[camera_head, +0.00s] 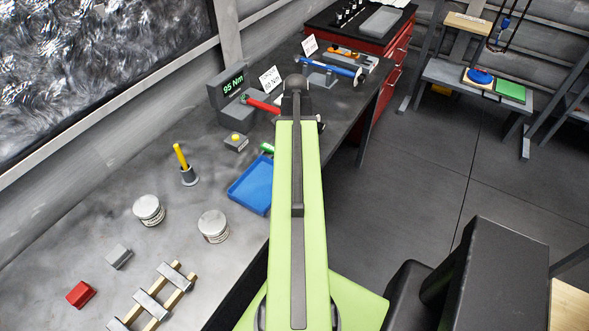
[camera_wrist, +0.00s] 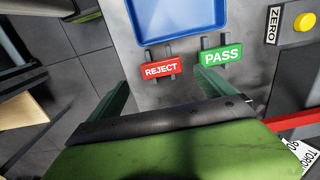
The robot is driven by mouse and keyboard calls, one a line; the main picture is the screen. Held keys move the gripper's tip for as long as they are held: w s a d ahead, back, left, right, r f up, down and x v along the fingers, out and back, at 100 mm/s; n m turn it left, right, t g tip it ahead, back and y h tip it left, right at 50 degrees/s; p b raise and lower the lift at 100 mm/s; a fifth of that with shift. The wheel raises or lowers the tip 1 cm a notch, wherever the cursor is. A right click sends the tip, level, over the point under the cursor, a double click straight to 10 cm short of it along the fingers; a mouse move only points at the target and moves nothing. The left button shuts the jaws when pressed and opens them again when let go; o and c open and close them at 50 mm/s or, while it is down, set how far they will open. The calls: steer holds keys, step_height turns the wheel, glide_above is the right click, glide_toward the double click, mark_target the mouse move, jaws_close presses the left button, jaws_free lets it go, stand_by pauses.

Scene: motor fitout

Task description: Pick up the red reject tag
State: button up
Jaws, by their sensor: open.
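The red reject tag (camera_wrist: 161,69) has white lettering and stands in a small dark holder on the grey bench, beside the blue tray. My gripper (camera_wrist: 162,86) is open and empty, with its two green fingers apart. In the wrist view the tag shows beyond and between the fingertips, and no contact is visible. The green PASS tag (camera_wrist: 222,55) stands to its right, near the right finger. In the head view my arm covers the reject tag; part of the green tag (camera_head: 267,148) shows at the arm's left edge.
The blue tray (camera_head: 234,192) looks empty. A yellow button box (camera_head: 236,142), a torque display (camera_head: 226,88) and a red-handled tool (camera_head: 262,104) stand farther along the bench (camera_head: 188,226). White tubs (camera_head: 148,208) are nearer. Open floor lies right of the bench.

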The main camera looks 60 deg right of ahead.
step_height(320, 180, down, 5)
steer(key=b, duration=0.5)
steer(key=shift+w+f, duration=0.15)
steer(key=shift+f, duration=0.05)
steer(key=shift+r, duration=0.15)
steer(key=c, duration=1.4)
